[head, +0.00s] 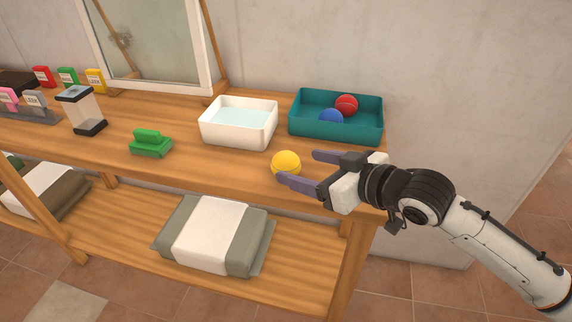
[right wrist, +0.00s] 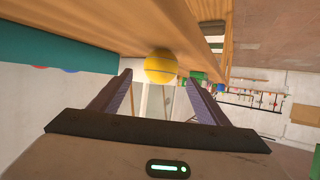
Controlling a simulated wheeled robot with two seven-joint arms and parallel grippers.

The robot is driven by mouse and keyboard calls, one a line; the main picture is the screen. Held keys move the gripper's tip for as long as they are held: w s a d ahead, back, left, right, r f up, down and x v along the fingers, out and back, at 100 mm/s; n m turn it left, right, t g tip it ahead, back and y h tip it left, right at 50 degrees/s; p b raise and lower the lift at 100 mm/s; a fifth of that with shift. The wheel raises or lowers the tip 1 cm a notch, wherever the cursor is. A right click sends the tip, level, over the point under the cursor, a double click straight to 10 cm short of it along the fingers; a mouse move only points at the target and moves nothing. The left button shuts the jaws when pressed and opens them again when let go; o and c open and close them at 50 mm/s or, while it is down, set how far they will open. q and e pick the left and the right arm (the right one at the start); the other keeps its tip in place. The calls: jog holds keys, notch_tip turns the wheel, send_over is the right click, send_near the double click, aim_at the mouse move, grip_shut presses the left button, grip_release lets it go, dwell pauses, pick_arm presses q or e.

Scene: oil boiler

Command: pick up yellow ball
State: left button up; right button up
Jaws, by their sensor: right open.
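The yellow ball (head: 286,163) rests on the wooden shelf top near its front edge, in front of the white basin. My right gripper (head: 304,170) comes in from the right and is open, its two purple-grey fingers pointing at the ball. In the head view the near fingertip overlaps the ball's lower edge; I cannot tell whether it touches. In the right wrist view the ball (right wrist: 160,67) sits centred at the far end of the gap between the fingertips (right wrist: 158,80). My left gripper is not in view.
A teal bin (head: 336,129) with a red ball (head: 346,105) and a blue ball (head: 331,118) stands behind my right gripper. A white basin (head: 238,138) of water stands behind the ball. A green object (head: 151,143) lies left, with bare wood between.

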aim_at(295, 165)
jog(key=x, duration=0.3)
jog(key=shift+w+a+f, duration=0.2)
jog(key=shift+a+f, duration=0.05)
jog(key=shift+f, duration=0.05)
